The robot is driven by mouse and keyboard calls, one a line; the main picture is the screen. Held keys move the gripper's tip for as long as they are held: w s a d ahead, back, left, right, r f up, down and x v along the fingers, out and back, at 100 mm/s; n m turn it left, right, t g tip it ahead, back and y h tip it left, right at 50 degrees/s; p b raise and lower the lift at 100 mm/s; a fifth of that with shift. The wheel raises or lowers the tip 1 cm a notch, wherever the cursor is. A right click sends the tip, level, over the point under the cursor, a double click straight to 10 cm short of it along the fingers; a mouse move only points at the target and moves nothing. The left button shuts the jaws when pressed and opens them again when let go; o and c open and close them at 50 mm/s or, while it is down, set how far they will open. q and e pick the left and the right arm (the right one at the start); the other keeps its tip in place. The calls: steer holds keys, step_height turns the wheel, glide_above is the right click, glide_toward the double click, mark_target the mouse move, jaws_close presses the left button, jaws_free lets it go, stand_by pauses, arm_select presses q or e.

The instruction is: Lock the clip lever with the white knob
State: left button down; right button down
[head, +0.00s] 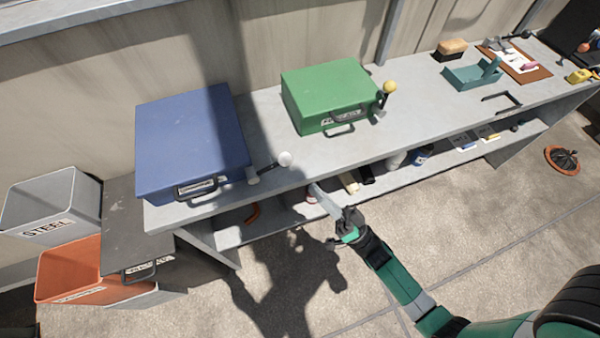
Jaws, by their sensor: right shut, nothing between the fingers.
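A blue case (190,140) sits at the left of the grey bench. A clip lever (268,166) is mounted by its front right corner and sticks out to the right, low over the bench top. It ends in a white knob (285,159). My right gripper (316,190) is shut and empty. In the picture it is below and to the right of the white knob, near the bench's front edge, and clear of the knob. My left gripper is not in view.
A green case (328,95) stands further right, with an upright lever topped by a yellow knob (390,87). A teal tray (470,76) and a clipboard (516,62) lie far right. A grey bin (50,205) and an orange bin (70,270) stand left. The bench top (330,155) before the green case is clear.

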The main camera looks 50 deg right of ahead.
steer(key=b+x, duration=0.1)
steer(key=x, duration=0.5)
steer(key=shift+w+a+r, duration=0.1)
steer(key=shift+w+r, duration=0.05)
steer(key=shift+w, duration=0.05)
steer(key=shift+y, duration=0.3)
